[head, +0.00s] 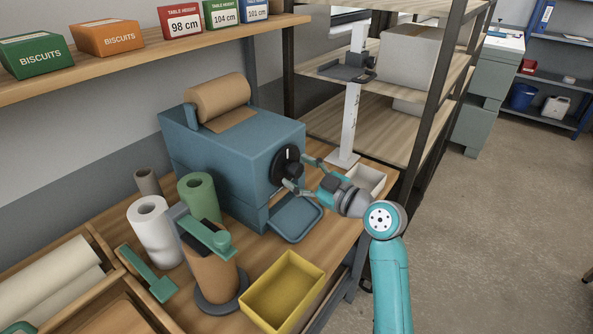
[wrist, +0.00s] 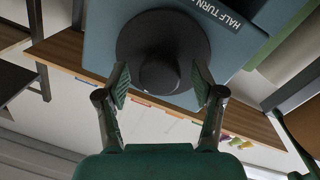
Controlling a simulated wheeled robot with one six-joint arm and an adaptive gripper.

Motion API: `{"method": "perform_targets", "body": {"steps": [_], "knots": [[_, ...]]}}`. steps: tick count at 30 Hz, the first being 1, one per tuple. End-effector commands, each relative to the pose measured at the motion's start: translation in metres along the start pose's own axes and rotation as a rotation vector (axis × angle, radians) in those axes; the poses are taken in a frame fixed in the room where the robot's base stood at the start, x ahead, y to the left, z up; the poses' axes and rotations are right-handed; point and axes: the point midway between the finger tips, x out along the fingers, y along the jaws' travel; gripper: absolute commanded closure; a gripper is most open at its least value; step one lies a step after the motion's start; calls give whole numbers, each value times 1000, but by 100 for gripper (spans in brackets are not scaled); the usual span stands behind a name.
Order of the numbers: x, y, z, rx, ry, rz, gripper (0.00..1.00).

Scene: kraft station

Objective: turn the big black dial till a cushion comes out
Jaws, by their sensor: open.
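The big black dial (head: 287,164) is on the front face of a blue machine (head: 232,150). In the wrist view the dial (wrist: 150,38) is a round black disc with a raised knob (wrist: 160,72) in its middle. A label (wrist: 215,15) beside it reads "HALF TURN". My gripper (head: 299,172) is at the dial. In the wrist view its open fingers (wrist: 161,80) stand on both sides of the knob; I cannot tell whether they touch it. A brown paper roll (head: 217,95) lies on top of the machine. A blue tray (head: 296,218) sits below the dial and looks empty.
A light box (head: 367,182) stands right of my gripper. Shelving (head: 360,120) rises behind.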

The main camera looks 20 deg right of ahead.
Motion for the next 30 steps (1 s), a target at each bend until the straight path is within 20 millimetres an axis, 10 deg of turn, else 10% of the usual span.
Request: {"method": "perform_targets", "body": {"steps": [14, 21, 30], "knots": [[13, 0, 0, 0, 1, 0, 32], [13, 0, 0, 0, 1, 0, 92], [13, 0, -1, 15, 0, 0, 93]]}}
